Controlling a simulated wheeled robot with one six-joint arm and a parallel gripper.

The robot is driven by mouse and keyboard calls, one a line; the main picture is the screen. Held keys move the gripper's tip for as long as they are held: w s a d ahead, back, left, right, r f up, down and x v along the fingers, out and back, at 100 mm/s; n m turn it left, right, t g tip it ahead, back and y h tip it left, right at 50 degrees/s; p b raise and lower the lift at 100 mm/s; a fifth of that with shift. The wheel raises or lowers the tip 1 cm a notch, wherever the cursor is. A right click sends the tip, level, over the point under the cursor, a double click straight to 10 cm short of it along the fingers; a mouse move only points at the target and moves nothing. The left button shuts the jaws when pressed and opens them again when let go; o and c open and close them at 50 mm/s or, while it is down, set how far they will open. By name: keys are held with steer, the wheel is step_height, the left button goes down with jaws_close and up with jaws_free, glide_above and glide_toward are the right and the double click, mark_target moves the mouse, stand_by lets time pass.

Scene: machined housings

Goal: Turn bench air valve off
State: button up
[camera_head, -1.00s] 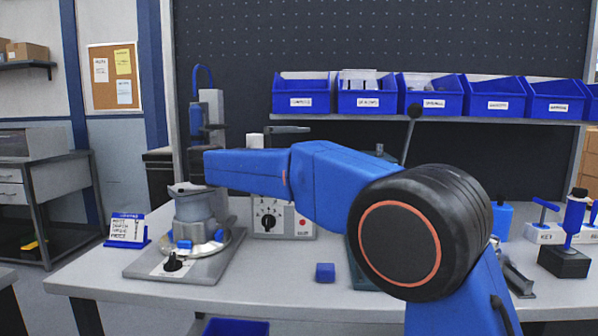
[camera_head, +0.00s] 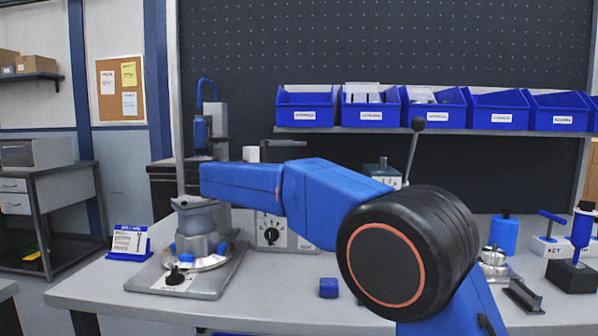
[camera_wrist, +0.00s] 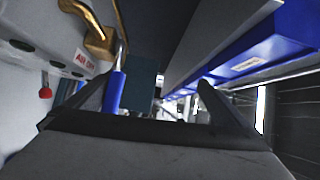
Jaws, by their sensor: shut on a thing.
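In the wrist view, the brass air valve (camera_wrist: 101,40) is at the upper left, fixed to a pale panel beside a label with red lettering (camera_wrist: 83,59). Its lever runs down to a blue sleeve (camera_wrist: 117,90), which lies by the inner side of the left finger. My gripper (camera_wrist: 160,100) is shut on this blue handle, though its dark fingers look well apart from this angle. In the head view my blue arm reaches left across the bench. I cannot make out the valve or the fingertips there.
A red knob (camera_wrist: 45,90) is on the panel near the left finger. Blue bins (camera_head: 370,112) line a shelf over the bench. A fixture (camera_head: 195,250) stands below the arm's end, beside a control box (camera_head: 270,233). A blue block (camera_head: 328,288) lies on clear bench top.

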steer(key=r+v, duration=0.1)
steer(key=v, duration=0.8)
steer(key=shift+a, duration=0.25)
steer(key=shift+v, duration=1.1)
steer(key=c, duration=1.3)
steer(key=v, duration=0.7)
steer(key=shift+w+a+f, duration=0.25)
steer(key=shift+a+f, duration=0.05)
steer(key=shift+f, duration=0.2)
